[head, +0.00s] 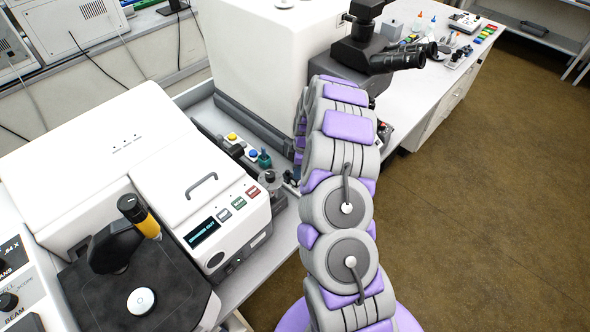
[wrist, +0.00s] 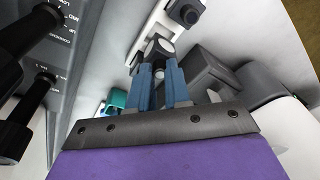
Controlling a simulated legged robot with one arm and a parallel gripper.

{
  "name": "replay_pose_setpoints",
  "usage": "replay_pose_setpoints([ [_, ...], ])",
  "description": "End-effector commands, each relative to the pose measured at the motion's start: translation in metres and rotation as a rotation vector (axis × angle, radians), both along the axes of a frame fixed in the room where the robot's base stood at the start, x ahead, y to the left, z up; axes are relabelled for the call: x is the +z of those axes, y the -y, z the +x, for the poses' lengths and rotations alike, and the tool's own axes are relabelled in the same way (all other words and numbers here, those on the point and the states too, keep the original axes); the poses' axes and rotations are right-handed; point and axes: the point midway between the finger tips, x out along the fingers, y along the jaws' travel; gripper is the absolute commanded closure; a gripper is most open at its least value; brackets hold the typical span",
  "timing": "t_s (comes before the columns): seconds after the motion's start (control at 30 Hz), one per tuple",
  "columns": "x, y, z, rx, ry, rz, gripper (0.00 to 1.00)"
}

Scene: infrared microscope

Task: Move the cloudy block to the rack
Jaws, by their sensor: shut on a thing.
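In the wrist view my gripper (wrist: 159,74) has its blue fingers close together, shut on a small pale grey piece (wrist: 159,73). Most of the piece is hidden by the fingers, so I cannot tell its full shape or cloudiness. A dark, round-ended fitting shows right at the fingertips; I cannot tell whether it touches the piece. In the head view my purple and grey arm reaches over the bench towards the microscope, and it hides my gripper. I cannot pick out the rack for certain in either view.
A binocular microscope (head: 371,48) stands beyond my arm. A white instrument (head: 185,178) with a lit display is on the left. Small coloured bottles and tools (head: 425,35) lie on the far bench. In the wrist view, black knobs (wrist: 25,115) stand at left and a teal item (wrist: 118,98) lies near the fingers.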

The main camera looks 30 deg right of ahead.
Motion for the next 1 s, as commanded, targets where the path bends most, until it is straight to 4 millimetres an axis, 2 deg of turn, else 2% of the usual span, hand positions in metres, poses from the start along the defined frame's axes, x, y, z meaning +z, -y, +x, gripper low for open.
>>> replay_pose_setpoints([
  [0.4,0.0017,-0.0077,0.0007,-0.003,0.053,-0.028,1.00],
  [0.8,-0.0025,-0.0025,-0.0038,-0.004,0.053,-0.020,1.00],
  [1.0,-0.0046,-0.0067,-0.0078,-0.003,0.052,-0.022,1.00],
])
